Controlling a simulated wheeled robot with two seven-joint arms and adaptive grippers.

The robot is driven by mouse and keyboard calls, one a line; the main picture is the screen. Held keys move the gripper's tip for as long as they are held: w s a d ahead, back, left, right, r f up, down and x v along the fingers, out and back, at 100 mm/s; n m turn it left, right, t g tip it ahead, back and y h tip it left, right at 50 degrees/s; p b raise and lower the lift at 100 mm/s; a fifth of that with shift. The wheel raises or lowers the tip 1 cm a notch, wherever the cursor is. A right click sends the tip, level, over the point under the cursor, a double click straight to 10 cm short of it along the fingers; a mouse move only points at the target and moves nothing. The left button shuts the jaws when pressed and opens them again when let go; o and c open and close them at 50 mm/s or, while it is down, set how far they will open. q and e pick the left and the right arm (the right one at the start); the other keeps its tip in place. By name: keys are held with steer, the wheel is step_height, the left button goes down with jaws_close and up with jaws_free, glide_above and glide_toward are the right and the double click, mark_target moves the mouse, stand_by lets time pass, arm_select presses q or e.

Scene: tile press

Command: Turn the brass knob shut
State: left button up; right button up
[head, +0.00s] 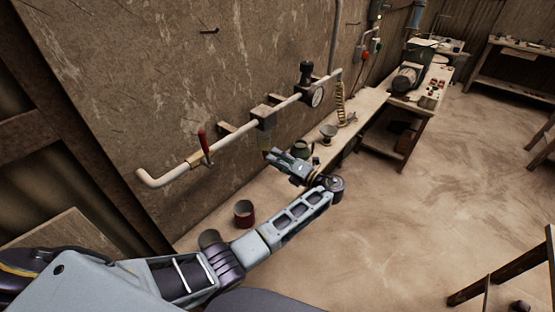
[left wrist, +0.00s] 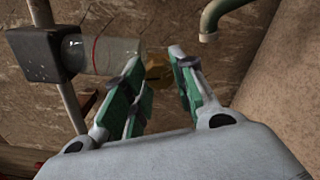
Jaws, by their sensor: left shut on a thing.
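The brass knob (left wrist: 155,70) shows in the left wrist view as a dull yellow piece between my fingertips, below a clear glass bowl (left wrist: 105,55) with a red line. The bowl joins a dark block (left wrist: 45,55), which in the head view sits on the wall pipe (head: 263,120). My left gripper (head: 270,156) is just under that bowl, with its green-padded fingers (left wrist: 157,62) shut on the knob, one on each side. The fingers hide the knob in the head view. I cannot tell how far it is turned. My right gripper is not in view.
A red-handled lever (head: 205,145) is on the pipe to the left, a round gauge (head: 316,97) to the right. A dark red cup (head: 244,213) and a small bowl (head: 328,131) stand on the bench along the wall. The floor (head: 440,180) at right is open.

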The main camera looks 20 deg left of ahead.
arm_select(q)
steer(key=shift+m, duration=1.1)
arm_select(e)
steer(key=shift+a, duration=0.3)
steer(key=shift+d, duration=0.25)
arm_select(q)
steer(key=o, duration=1)
steer(key=shift+o, duration=0.2)
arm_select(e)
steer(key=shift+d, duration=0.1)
arm_select(q)
steer(key=v, duration=0.7)
steer(key=shift+d, duration=0.25)
